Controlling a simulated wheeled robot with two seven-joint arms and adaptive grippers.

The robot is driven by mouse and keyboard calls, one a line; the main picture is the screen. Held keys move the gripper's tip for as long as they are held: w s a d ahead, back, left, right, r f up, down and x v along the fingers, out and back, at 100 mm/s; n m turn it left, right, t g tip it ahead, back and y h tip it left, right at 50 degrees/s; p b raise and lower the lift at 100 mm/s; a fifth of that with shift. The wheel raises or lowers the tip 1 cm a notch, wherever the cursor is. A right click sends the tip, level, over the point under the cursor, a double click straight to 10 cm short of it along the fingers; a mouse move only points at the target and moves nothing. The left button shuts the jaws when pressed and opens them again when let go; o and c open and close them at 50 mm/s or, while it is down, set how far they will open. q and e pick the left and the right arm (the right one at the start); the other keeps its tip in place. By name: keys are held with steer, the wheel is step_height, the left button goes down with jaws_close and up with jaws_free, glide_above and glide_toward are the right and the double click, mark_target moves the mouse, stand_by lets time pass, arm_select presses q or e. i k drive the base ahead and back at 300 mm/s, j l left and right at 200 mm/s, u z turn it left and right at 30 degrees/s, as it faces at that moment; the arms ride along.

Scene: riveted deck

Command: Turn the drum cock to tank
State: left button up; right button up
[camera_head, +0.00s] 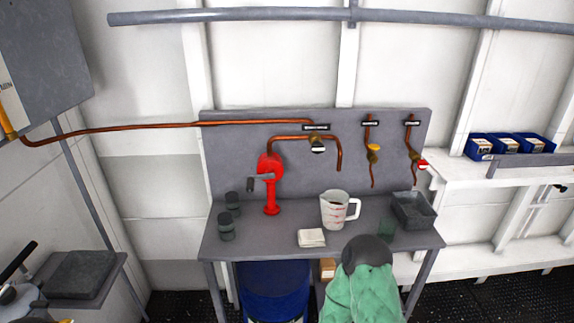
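Three cocks sit on the copper pipes at the bench's grey back panel, each with a small label too small to read. The left one (318,146) has a pale handle and brass body, on the pipe by the red hand pump (271,186). The middle one (374,153) is yellow and the right one (421,165) has a red handle. I cannot tell from the labels which is the drum cock, nor its exact setting. A blue drum (272,288) stands under the bench. A grey tank (45,50) hangs at upper left. Neither gripper shows.
The bench (260,240) holds a measuring jug (336,209), white cloth (311,238), grey tray (414,210) and dark jars (227,226). A green draped thing (365,295) with a dark round top stands before it at right. A side stand (80,275) is at left.

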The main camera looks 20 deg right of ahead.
mark_target(317, 147)
steer(key=z, duration=0.7)
